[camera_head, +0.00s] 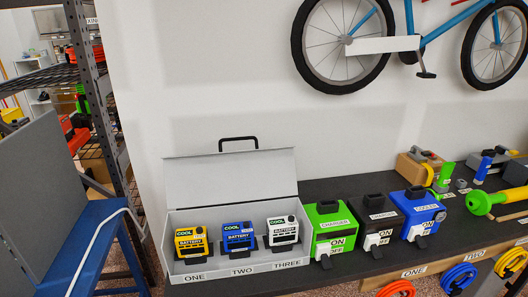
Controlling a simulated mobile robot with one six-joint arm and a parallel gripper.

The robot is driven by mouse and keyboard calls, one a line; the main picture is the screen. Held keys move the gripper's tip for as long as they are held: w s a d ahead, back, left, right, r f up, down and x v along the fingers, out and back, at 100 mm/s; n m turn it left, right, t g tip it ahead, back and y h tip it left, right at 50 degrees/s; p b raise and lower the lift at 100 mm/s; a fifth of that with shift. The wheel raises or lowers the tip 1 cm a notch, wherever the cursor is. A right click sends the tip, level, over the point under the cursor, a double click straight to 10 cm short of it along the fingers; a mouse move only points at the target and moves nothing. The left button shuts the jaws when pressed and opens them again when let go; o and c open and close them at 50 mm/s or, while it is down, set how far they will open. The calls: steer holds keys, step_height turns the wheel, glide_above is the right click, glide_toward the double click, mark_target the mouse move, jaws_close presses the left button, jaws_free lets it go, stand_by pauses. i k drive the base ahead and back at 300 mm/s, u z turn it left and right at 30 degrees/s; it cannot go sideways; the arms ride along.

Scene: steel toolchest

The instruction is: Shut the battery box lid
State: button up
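The grey battery box (230,266) stands on the dark bench top at its left end. Its lid (231,179) is open and stands up at the back against the white wall, with a black handle (238,140) on its top edge. Inside are a yellow battery (190,242), a blue battery (238,237) and a white battery (282,230), each upright in a slot. The front edge is labelled ONE, TWO and THREE. My gripper is not in view.
Green and yellow tools (493,200) lie farther right. A bicycle (395,45) hangs above. A metal shelf rack (95,95) stands at the left. The space above the box is clear.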

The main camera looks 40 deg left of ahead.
mark_target(220, 177)
steer(key=z, duration=0.1)
steer(key=k, duration=1.55)
steer(key=u, duration=1.45)
steer(key=i, duration=1.05)
steer(key=z, duration=0.1)
